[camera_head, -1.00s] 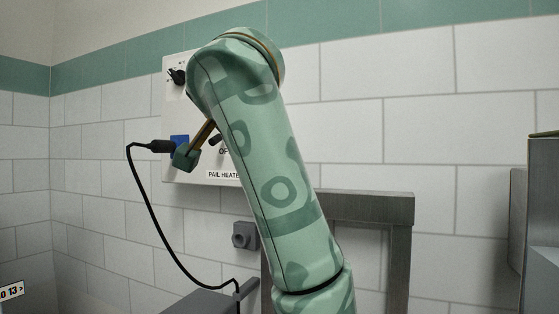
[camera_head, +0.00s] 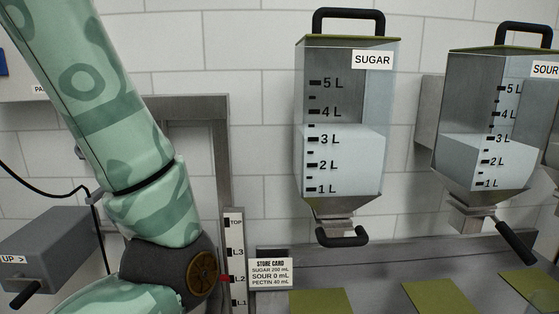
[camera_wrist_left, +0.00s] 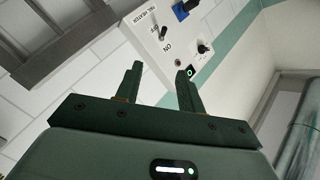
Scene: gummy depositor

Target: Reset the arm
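My left arm, green and patterned, runs down the left side of the head view, with its dark elbow low in the picture. Its gripper is outside that view. In the left wrist view my left gripper (camera_wrist_left: 160,72) has its two dark fingers apart with nothing between them. Past the fingertips is the white pail heater panel (camera_wrist_left: 165,45), with an ON/OFF switch (camera_wrist_left: 163,33), a dark knob (camera_wrist_left: 204,48) and a blue part (camera_wrist_left: 181,11). The panel's edge (camera_head: 20,88) also shows in the head view, mostly hidden by my arm. My right gripper is in neither view.
A sugar hopper (camera_head: 345,120) and a sour hopper (camera_head: 487,120) hang on the tiled wall. Below are a level scale (camera_head: 234,255), a store card (camera_head: 271,274) and green pads (camera_head: 320,302). A grey box (camera_head: 45,245) and black cable lie left of my arm.

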